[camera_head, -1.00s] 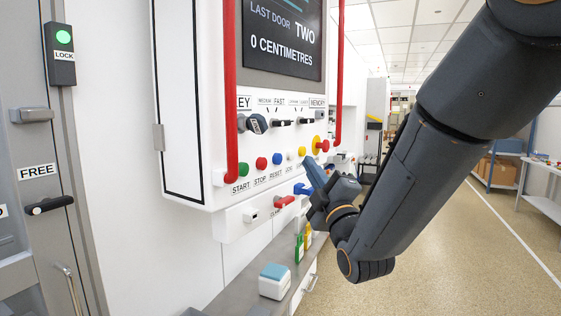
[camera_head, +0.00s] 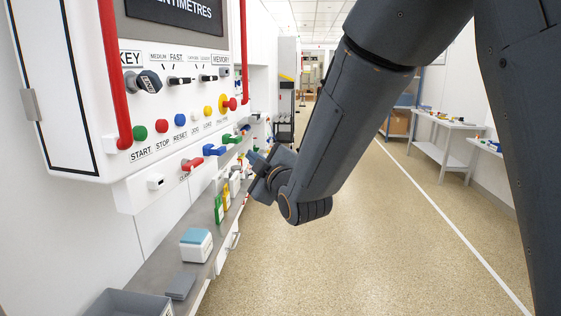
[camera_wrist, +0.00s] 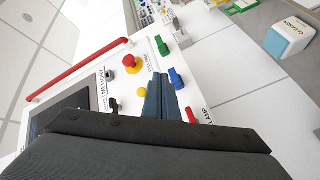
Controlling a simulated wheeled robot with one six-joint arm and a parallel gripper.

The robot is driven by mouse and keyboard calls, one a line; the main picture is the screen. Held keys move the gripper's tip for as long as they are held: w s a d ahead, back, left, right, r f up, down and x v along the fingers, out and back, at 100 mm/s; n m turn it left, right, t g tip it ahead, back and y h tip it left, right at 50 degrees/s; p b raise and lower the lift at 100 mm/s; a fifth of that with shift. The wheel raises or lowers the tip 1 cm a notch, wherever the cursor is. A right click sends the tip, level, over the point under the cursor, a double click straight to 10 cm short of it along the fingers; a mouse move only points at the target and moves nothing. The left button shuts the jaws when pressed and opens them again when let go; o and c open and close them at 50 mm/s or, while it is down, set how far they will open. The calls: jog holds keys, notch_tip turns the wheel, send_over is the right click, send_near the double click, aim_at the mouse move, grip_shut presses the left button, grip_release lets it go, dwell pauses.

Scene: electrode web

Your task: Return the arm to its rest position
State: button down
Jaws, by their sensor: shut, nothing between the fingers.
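My gripper (camera_head: 256,160) is at the end of my dark arm, right of the control panel (camera_head: 100,185) and above the narrow grey shelf (camera_head: 165,262). In the wrist view my gripper (camera_wrist: 160,80) points toward the panel face, its fingers together and empty. Around it there are a red knob (camera_wrist: 131,62), a blue handle (camera_wrist: 177,78) and a green handle (camera_wrist: 162,46). I cannot tell how wide the gap to the panel is.
A red guard rail (camera_head: 113,80) stands out from the panel. On the shelf are a white and blue box (camera_head: 196,246), green and yellow bottles (camera_head: 226,196), and a grey bin (camera_head: 128,303). Tables (camera_head: 447,124) stand far right. The speckled floor between is clear.

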jog(key=s+d+f+m+g+h, duration=0.3)
jog(key=d+f+m, duration=0.1)
jog(key=d+f, duration=0.35)
jog(key=s+d+f+m+g+h, duration=0.3)
jog(key=d+f+m, duration=0.1)
jog(key=d+f, duration=0.4)
jog(key=s+d+f+m+g, duration=0.2)
jog(key=s+d+m+g, duration=0.1)
jog(key=s, duration=0.4)
jog(key=s+d+f+m+g+h, duration=0.1)
jog(key=s+d+f+m+g, duration=0.1)
jog(key=s+d, duration=0.3)
jog(key=s+d+f+m+g+h, duration=0.1)
jog(key=s+d+f+m+g, duration=0.1)
jog(key=s, duration=0.7)
jog(key=shift+d+f+m+g, duration=0.35)
jog(key=shift+d+m+g, duration=0.45)
jog(key=shift+d, duration=0.45)
